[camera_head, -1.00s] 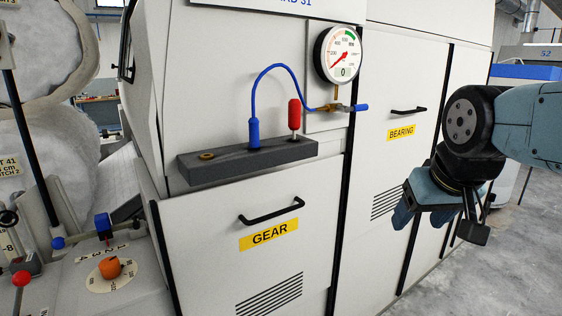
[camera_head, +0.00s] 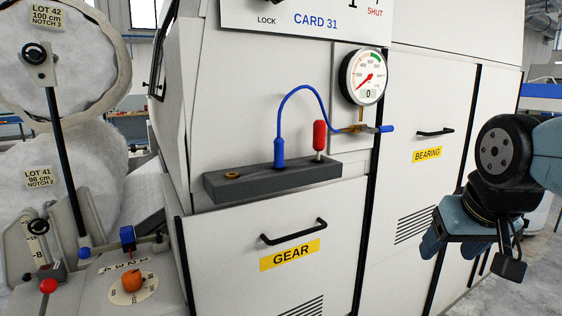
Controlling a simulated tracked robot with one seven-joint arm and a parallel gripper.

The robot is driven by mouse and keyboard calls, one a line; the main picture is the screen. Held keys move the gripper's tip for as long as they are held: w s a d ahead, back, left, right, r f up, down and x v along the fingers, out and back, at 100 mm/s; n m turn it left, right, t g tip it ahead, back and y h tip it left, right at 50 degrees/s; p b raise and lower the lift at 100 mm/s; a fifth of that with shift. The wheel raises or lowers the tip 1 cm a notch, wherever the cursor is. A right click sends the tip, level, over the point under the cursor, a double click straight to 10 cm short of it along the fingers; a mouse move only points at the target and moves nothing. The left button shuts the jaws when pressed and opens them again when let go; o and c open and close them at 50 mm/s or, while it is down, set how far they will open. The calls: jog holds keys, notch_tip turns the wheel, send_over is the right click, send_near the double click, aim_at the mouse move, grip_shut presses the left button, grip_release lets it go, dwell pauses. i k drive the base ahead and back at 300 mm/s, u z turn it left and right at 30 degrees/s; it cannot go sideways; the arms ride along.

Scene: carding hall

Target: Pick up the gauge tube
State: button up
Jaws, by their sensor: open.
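The gauge tube (camera_head: 302,88) is a thin blue hose. It arches from a blue upright end grip (camera_head: 279,152) in the dark grey block (camera_head: 225,187) over to the brass fitting (camera_head: 352,128) under the round dial gauge (camera_head: 364,77). My gripper (camera_head: 434,245) hangs at the right, in front of the machine's BEARING door, below and well to the right of the tube. It is open and empty, with its fingers pointing down and left, clear of the tube.
A red plug (camera_head: 319,136) stands in the block close beside the tube's blue end. An empty brass-rimmed socket (camera_head: 232,175) is at the block's left. The GEAR door handle (camera_head: 293,233) juts out below. A control panel with an orange knob (camera_head: 132,280) is at lower left.

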aim_at(279, 163)
jog(key=z, duration=1.15)
jog(key=k, duration=0.85)
jog(key=u, duration=0.7)
jog(key=i, duration=0.5)
jog(key=z, duration=0.05)
